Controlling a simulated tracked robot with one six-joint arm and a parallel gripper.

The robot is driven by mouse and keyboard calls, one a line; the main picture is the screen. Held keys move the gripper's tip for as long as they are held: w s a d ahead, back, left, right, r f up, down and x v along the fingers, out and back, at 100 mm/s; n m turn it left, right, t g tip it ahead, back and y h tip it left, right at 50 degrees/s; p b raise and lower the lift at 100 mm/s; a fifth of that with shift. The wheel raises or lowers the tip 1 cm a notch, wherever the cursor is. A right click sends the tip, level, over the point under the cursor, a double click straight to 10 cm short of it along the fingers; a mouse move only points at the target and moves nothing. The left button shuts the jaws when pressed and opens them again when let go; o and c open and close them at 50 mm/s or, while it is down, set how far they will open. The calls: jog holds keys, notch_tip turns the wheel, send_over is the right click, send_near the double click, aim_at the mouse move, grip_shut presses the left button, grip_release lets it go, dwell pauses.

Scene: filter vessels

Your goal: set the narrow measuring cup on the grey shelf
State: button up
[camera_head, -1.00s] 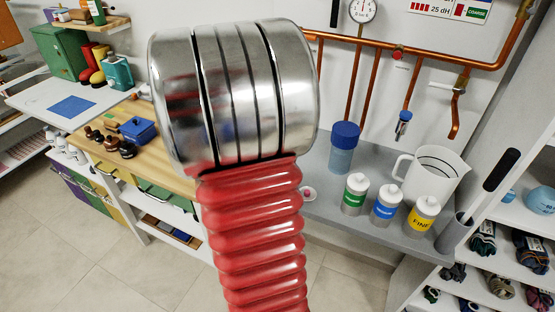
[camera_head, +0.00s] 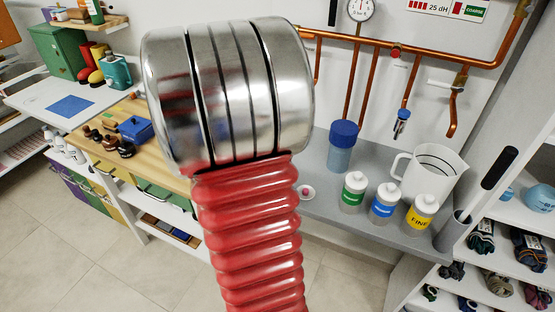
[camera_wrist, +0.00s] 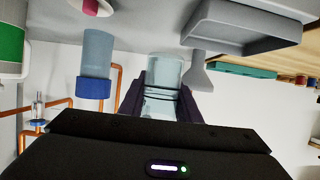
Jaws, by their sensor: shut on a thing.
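The narrow measuring cup (camera_wrist: 163,72) is clear, with dark rings. It shows in the wrist view, which is upside down, between the two dark fingers of my gripper (camera_wrist: 160,104), which are shut on it. The grey shelf (camera_head: 318,207) in the head view is a grey worktop along the wall. It spans the top of the wrist view (camera_wrist: 150,22). I cannot tell whether the cup's base touches it. In the head view my red and metal arm hides the gripper and the cup.
On the grey top stand a blue-capped container (camera_head: 343,147), bottles labelled green (camera_head: 354,193), blue (camera_head: 384,202) and yellow (camera_head: 420,215), and a wide jug (camera_head: 430,176). A pink-and-white ring (camera_head: 305,192) lies near the front. A grey tray (camera_wrist: 240,27) and a grey funnel-like thing (camera_wrist: 199,75) flank the cup.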

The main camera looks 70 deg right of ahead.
jog(key=w+a+n+t+y, duration=0.1)
jog(key=w+a+n+t, duration=0.3)
jog(key=w, duration=0.5)
jog(key=w+a+r+n+t+y, duration=0.1)
jog(key=w+a+n+t+y, duration=0.1)
jog(key=w+a, duration=0.55)
jog(key=w+a+n+t+y, duration=0.1)
jog(key=w+a+n+t, duration=0.25)
jog(key=w, duration=0.65)
jog(key=w+a+n+t+y, duration=0.1)
jog(key=w+a+n+y, duration=0.1)
jog(key=a, duration=0.8)
jog(key=w+a+n+t+y, duration=0.1)
jog(key=w+a+n+y, duration=0.2)
jog(key=w+a, duration=0.3)
jog(key=w+a+n+t+y, duration=0.2)
jog(key=w+a+n+y, duration=0.1)
jog(key=a, duration=1.1)
jog(key=shift+w+a+y, duration=0.2)
jog(key=shift+w+y, duration=0.5)
jog(key=shift+w, duration=0.05)
jog(key=shift+n, duration=0.25)
jog(key=shift+a, duration=0.15)
